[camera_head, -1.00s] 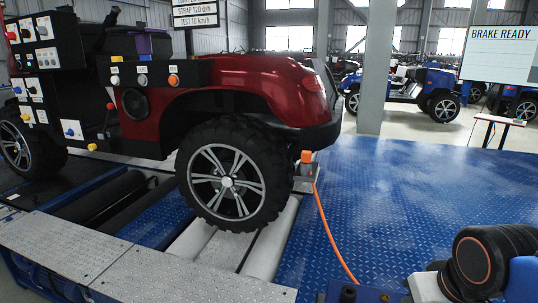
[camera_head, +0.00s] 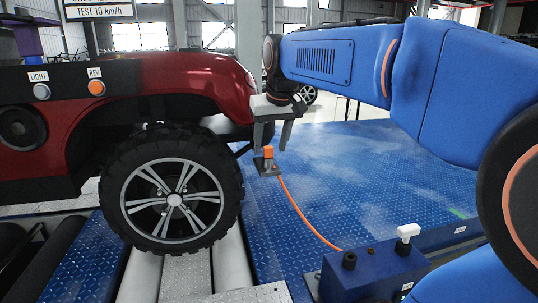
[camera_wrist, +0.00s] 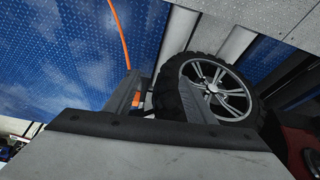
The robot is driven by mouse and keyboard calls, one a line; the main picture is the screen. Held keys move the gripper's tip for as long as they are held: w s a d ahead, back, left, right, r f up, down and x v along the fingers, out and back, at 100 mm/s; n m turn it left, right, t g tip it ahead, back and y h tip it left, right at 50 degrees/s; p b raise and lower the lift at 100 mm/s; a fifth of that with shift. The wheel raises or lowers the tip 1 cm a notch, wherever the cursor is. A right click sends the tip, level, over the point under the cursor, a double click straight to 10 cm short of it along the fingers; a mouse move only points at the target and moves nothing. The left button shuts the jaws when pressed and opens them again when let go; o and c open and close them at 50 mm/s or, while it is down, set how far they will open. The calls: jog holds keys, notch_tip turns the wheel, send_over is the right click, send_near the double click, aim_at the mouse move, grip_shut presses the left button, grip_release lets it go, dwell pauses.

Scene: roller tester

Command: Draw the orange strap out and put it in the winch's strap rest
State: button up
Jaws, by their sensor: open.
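The orange strap (camera_head: 301,215) runs in a curve over the blue deck from the blue winch (camera_head: 372,272) to a small grey bracket (camera_head: 267,168) near the red vehicle's front wheel. Its orange end block (camera_head: 268,152) stands up in the bracket. My gripper (camera_head: 273,146) is open and empty, pointing down just above the end block; I cannot tell whether it touches. The wrist view shows the strap (camera_wrist: 120,35) at the top and a bit of orange (camera_wrist: 137,98) beside a finger of my gripper (camera_wrist: 165,92). I cannot make out the strap rest.
The vehicle's front wheel (camera_head: 173,196) stands on the rollers close to the left of my gripper. The blue deck (camera_head: 350,165) right of the strap is mostly clear.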

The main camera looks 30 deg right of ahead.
jog(key=w+d+r+m, duration=0.1)
jog(key=w+d+r, duration=0.65)
jog(key=w, duration=0.45)
send_near(268, 146)
jog(key=x, duration=0.4)
jog(key=shift+w+f, duration=0.15)
jog(key=shift+f, duration=0.15)
jog(key=shift+s+x, duration=0.1)
jog(key=shift+x, duration=1.25)
jog(key=shift+s+x, duration=0.15)
jog(key=shift+x, duration=1.2)
jog(key=shift+f, duration=0.15)
jog(key=shift+c, duration=0.6)
jog(key=c, duration=1.1)
jog(key=shift+o, duration=0.2)
